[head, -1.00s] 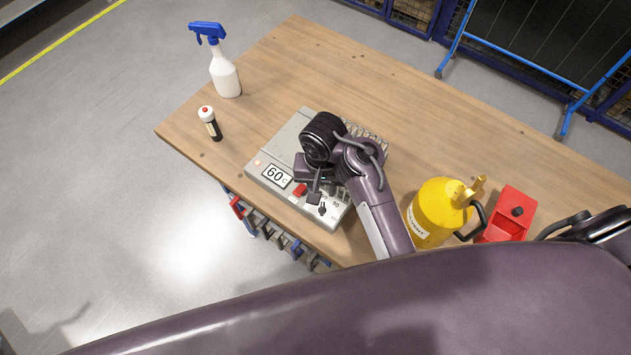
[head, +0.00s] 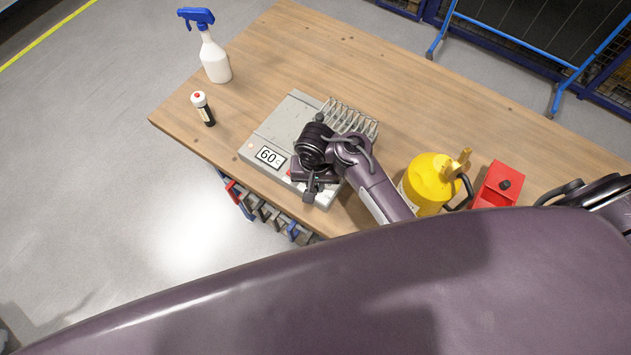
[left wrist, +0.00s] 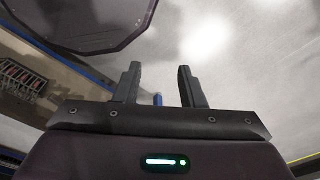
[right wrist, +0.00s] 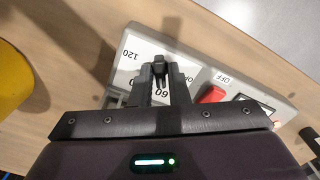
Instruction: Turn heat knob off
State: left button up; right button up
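The grey heater unit (head: 268,137) sits on the wooden table, its display reading 60. My right gripper (head: 311,192) is over the front right of its panel and covers the heat knob in the head view. In the right wrist view, the small black heat knob (right wrist: 159,69) is between the fingertips of my right gripper (right wrist: 161,78). The fingers look closed in on it. The dial around it shows 120 and 60; the knob's pointer setting is unclear. My left gripper (left wrist: 160,85) is open and empty, away from the unit.
A red switch (right wrist: 212,95) with an OFF label is beside the knob. A yellow container (head: 432,182) and a red box (head: 497,187) stand right of my right arm.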

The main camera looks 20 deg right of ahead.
grip_shut()
pick_arm(q)
jog(key=shift+s+f, duration=0.1)
jog(key=shift+s, duration=0.7)
pick_arm(e)
jog(key=shift+n, duration=1)
jog(key=n, duration=0.5)
pick_arm(q)
jog(key=shift+w, duration=0.35)
pick_arm(e)
jog(key=shift+n, duration=2.4)
